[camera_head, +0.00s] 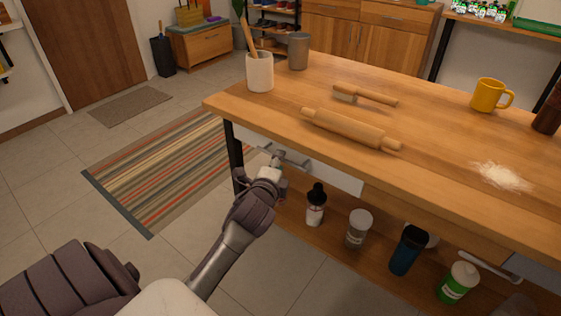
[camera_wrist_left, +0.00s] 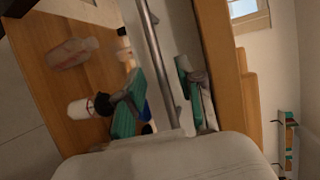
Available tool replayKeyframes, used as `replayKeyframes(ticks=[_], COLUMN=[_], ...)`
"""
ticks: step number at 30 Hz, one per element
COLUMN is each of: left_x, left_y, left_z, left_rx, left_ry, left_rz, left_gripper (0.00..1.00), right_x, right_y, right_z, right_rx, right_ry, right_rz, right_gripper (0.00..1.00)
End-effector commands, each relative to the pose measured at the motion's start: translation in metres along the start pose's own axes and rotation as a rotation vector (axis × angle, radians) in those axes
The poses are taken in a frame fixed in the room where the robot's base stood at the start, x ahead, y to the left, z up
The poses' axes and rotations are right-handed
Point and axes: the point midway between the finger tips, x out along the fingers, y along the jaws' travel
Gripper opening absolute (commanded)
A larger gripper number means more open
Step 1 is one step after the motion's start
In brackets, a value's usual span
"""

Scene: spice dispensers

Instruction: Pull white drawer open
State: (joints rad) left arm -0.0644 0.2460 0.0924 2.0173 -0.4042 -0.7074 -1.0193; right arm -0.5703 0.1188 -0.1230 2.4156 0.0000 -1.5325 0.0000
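The white drawer (camera_head: 335,177) sits under the front edge of the wooden table, and its front looks close to flush beneath the top. Its metal bar handle (camera_head: 296,163) shows beside my left gripper (camera_head: 277,160). In the left wrist view, the handle (camera_wrist_left: 158,55) runs between the two teal-padded fingers of my left gripper (camera_wrist_left: 160,92). The fingers are apart, one on each side of the bar, with gaps visible. The wrist and fingers partly hide the drawer's left end in the head view. My right gripper is not in view.
The tabletop (camera_head: 430,130) holds a rolling pin (camera_head: 350,129), a brush, cups, a yellow mug and flour. Several bottles and jars stand on the lower shelf (camera_head: 330,235). A black table leg (camera_head: 235,155) is left of my gripper. The floor in front is clear.

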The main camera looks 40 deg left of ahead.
Motion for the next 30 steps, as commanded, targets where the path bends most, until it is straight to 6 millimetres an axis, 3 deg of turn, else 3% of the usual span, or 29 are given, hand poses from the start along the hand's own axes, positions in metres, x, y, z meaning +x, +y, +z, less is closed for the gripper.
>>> replayKeyframes(ticks=[6,17,24,30], left_x=[0.024,0.028,0.028,0.028], left_y=[0.001,0.0,0.0,0.001], left_z=[0.0,0.0,0.0,0.0], left_rx=[0.0,0.0,0.0,-0.001], left_ry=[0.0,0.001,0.001,0.001], left_rz=[0.0,0.001,0.001,0.001], left_gripper=[0.37,0.37,0.0,0.0], right_x=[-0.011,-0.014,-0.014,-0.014], right_y=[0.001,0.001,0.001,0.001], right_z=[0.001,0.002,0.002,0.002], right_rx=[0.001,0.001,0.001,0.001], right_ry=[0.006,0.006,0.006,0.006], right_rz=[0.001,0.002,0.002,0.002], right_gripper=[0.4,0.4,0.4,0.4])
